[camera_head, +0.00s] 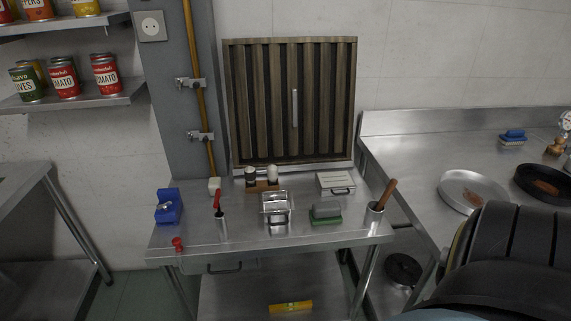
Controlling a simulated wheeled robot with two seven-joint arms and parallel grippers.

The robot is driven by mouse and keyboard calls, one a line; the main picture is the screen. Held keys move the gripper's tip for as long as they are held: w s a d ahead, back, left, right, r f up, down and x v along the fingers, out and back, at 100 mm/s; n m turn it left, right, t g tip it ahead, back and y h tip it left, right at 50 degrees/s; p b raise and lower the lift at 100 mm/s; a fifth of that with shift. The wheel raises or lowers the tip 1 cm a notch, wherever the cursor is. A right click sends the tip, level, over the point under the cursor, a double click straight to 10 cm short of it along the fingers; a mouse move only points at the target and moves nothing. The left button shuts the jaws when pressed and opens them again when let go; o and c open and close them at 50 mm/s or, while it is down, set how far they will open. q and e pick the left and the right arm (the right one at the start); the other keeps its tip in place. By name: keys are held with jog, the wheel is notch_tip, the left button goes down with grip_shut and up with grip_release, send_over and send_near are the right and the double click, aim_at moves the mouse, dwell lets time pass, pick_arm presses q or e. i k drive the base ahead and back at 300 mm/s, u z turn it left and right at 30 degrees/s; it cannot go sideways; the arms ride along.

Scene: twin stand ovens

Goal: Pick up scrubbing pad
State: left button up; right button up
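A second pad-like item, blue on top with a pale layer below (513,137), lies on the right steel counter. I cannot tell for sure which of the two is the scrubbing pad. Neither of my grippers is in view. A dark, rounded part, seemingly my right arm, fills the lower right corner.
Around the green pad stand a steel container (276,207), a metal cup with a wooden handle (376,211), a white box (336,183) and a red-handled tool (218,204). A blue item (168,206) is at the left. The table's front edge is mostly clear.

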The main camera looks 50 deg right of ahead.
aim_at(327, 212)
jog(key=z, duration=0.3)
jog(key=i, duration=0.8)
jog(key=z, duration=0.7)
